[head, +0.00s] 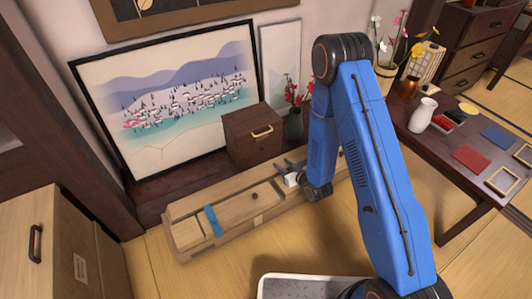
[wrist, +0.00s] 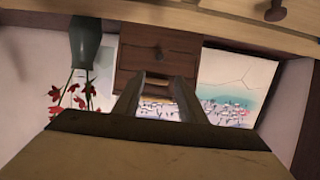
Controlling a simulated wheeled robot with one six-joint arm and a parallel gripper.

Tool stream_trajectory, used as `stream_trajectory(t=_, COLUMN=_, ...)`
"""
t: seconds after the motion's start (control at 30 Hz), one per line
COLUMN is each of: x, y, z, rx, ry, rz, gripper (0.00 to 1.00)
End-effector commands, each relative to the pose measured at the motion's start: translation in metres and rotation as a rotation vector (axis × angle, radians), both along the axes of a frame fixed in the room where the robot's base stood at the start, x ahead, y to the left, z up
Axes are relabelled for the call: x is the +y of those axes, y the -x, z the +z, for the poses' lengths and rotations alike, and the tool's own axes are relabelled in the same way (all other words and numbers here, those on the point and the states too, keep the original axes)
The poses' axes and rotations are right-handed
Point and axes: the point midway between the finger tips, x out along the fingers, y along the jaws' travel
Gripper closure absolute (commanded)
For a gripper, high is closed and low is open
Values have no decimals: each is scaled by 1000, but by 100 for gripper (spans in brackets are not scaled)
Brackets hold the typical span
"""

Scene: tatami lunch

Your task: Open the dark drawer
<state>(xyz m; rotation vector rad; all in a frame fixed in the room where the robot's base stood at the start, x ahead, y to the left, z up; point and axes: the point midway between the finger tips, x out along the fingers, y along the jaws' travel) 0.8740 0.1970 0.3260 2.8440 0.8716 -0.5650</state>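A small dark brown box (head: 245,148) with a brass handle (head: 263,132) stands in front of the landscape picture in the head view. In the wrist view, where the scene appears upside down, the dark box (wrist: 135,55) is straight ahead, with a small knob (wrist: 158,49) on its face and the brass handle partly between the fingers. No open gap shows in its front. My gripper (wrist: 157,82) is open and empty, its two fingers apart and pointing at the box. In the head view my gripper (head: 284,165) is low, at the box's right front. Contact cannot be told.
A long pale wooden bench (head: 235,213) with a blue band lies before the box. A dark vase with red flowers (head: 293,125) stands close right of it. A framed landscape (head: 110,90) is behind. A dark chest (head: 470,50) and low table (head: 450,150) are at right.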

Motion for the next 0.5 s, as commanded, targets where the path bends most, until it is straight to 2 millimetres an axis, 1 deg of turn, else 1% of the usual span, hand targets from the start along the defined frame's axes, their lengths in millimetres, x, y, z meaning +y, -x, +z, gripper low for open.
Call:
stream_trajectory(t=0.17, x=10, y=-15, z=-7, rx=0, ry=0, rz=1, gripper=62)
stream_trajectory(t=0.5, x=41, y=-60, z=-30, rx=-1, ry=0, rz=0, gripper=62)
